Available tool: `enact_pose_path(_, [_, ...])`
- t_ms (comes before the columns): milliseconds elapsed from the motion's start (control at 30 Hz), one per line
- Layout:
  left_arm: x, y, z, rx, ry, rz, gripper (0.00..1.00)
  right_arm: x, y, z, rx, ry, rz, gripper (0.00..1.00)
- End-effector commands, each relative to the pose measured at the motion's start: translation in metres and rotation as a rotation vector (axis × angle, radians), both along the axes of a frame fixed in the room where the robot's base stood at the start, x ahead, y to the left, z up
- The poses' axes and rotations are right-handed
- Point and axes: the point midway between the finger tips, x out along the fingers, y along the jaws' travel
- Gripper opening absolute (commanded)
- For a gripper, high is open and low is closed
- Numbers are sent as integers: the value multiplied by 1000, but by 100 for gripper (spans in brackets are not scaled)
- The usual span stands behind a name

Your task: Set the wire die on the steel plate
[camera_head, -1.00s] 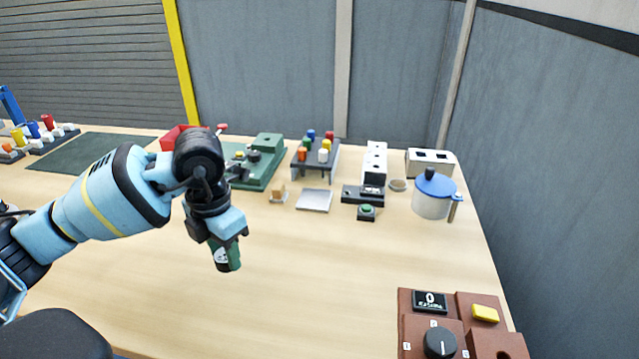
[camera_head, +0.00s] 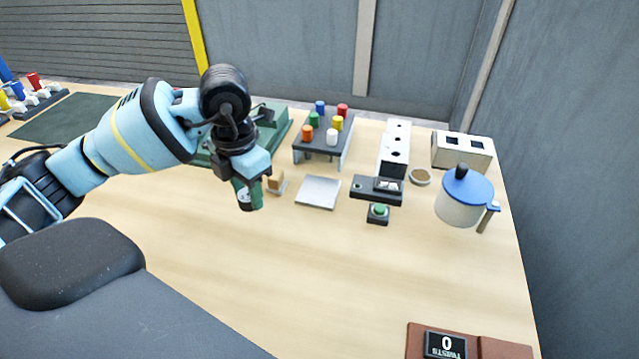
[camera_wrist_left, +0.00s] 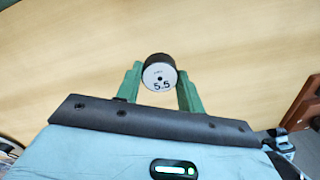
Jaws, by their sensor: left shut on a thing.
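The wire die (camera_wrist_left: 160,75) is a small dark round piece with a pale face marked 5.5. My left gripper (camera_wrist_left: 160,88) is shut on it, one green finger on each side. In the head view my left gripper (camera_head: 249,195) points down above the table, left of the steel plate, and its fingers mostly hide the die. The steel plate (camera_head: 318,193) is a flat, bare silver square lying on the table. My right gripper is not in view.
A small tan block (camera_head: 275,183) stands between my left gripper and the plate. Behind the plate is a grey rack (camera_head: 322,143) with coloured pegs. To the right are a dark device (camera_head: 376,189), a green button (camera_head: 378,213) and a blue-lidded pot (camera_head: 463,200).

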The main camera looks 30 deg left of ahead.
Motion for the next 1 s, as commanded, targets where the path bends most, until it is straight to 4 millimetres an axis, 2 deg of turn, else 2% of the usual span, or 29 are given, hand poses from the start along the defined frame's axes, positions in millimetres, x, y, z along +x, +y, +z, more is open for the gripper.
enact_pose_path(600, [110, -57, -10, -4, -2, 0, 7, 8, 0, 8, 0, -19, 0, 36])
enact_pose_path(800, [130, -65, -13, -1, -1, -1, 7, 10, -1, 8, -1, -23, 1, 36])
enact_pose_path(1000, [133, -66, -13, 1, -2, 0, 7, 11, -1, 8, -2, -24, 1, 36])
